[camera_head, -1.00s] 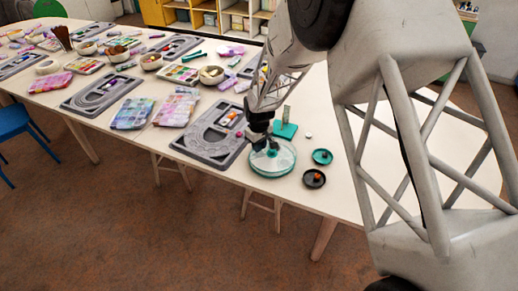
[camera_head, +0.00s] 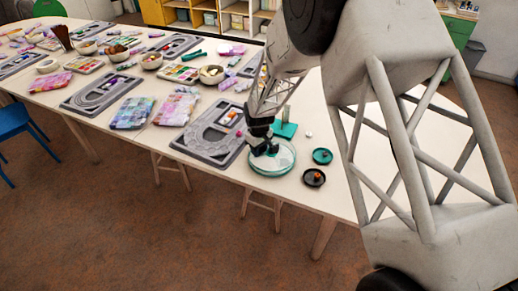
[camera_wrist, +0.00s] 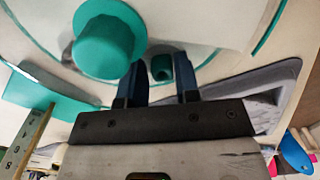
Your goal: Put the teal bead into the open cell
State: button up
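The teal bead (camera_wrist: 162,68) shows in the wrist view, small and tubular, centred between my fingertips. In the head view my gripper (camera_head: 264,148) is low over the left part of the round, clear-topped dish with a teal rim (camera_head: 284,169). A large teal knob (camera_wrist: 103,40) stands on the dish, just left of my fingers in the wrist view. I cannot make out the open cell; my fingers and the knob cover part of the dish.
A grey bead board (camera_head: 203,146) lies left of the dish. A teal block (camera_head: 287,130) with an upright piece stands behind it. A teal saucer (camera_head: 322,156) and a dark saucer (camera_head: 314,178) with an orange bead sit to the right, near the table edge.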

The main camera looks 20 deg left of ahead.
jog(key=shift+r, duration=0.2)
notch_tip(320, 180, up, 12)
jog(key=shift+r, duration=0.2)
dwell(0.7)
dwell(0.7)
jog(key=s+d+r+m, duration=0.2)
jog(key=s+d+r, duration=0.1)
jog(key=d+r, duration=0.55)
jog(key=s+d+r+m+t, duration=0.1)
jog(key=s+d+r+m, duration=0.3)
jog(key=d, duration=0.8)
jog(key=s+d+r, duration=0.2)
jog(key=d+r, duration=0.6)
jog(key=d, duration=0.2)
jog(key=s+d+r+m, duration=0.1)
jog(key=s+d+m, duration=0.2)
jog(key=s+d, duration=0.7)
jog(key=s+d+r+m+t, duration=0.1)
jog(key=s+d+m, duration=0.3)
jog(key=s+d, duration=0.6)
jog(key=s+r, duration=0.1)
jog(key=s, duration=0.3)
jog(key=shift+s+r+t, duration=0.15)
jog(key=shift+s+t, duration=0.15)
jog(key=shift+s, duration=0.05)
